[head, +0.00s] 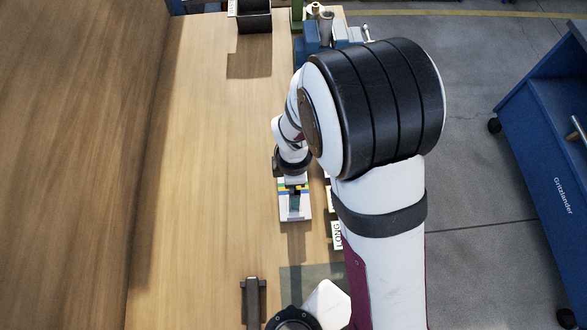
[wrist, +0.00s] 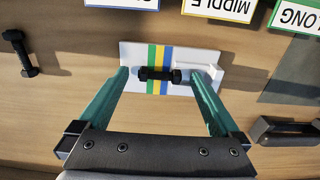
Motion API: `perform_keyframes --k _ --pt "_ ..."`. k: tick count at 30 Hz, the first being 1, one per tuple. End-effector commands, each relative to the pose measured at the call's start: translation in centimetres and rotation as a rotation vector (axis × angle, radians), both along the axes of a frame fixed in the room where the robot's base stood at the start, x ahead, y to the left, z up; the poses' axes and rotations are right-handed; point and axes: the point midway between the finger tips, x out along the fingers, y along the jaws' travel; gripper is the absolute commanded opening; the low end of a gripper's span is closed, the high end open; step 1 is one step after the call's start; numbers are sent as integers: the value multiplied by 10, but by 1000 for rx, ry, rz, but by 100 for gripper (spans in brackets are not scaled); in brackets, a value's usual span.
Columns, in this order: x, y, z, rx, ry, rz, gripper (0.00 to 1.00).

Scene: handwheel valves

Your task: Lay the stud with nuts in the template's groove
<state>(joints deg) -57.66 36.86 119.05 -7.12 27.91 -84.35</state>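A short black stud with a nut at each end (wrist: 160,75) lies on the white template (wrist: 128,54), across its green, yellow and blue stripes. I cannot tell whether it sits down in the groove. The template also shows in the head view (head: 302,214), partly under my wrist. My gripper (wrist: 159,78) is open, with its teal fingers on either side of the stud and visible gaps to both nuts. In the head view, my gripper (head: 295,196) is above the template, and the stud is not clear there.
A second black stud (wrist: 20,52) lies on the wooden bench to the left. Cards reading MIDDLE (wrist: 218,8) and LONG (wrist: 297,14) lie beyond the template. A dark bracket-like part (wrist: 288,131) is at the right. The bench left of the template (head: 200,190) is clear.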

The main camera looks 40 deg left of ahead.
Motion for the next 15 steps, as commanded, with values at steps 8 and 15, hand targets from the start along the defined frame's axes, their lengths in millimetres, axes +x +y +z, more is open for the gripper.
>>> perform_keyframes --k 8,15 --pt "0 0 3 1 -1 0 100" --pt "1 1 55 6 -4 0 100"
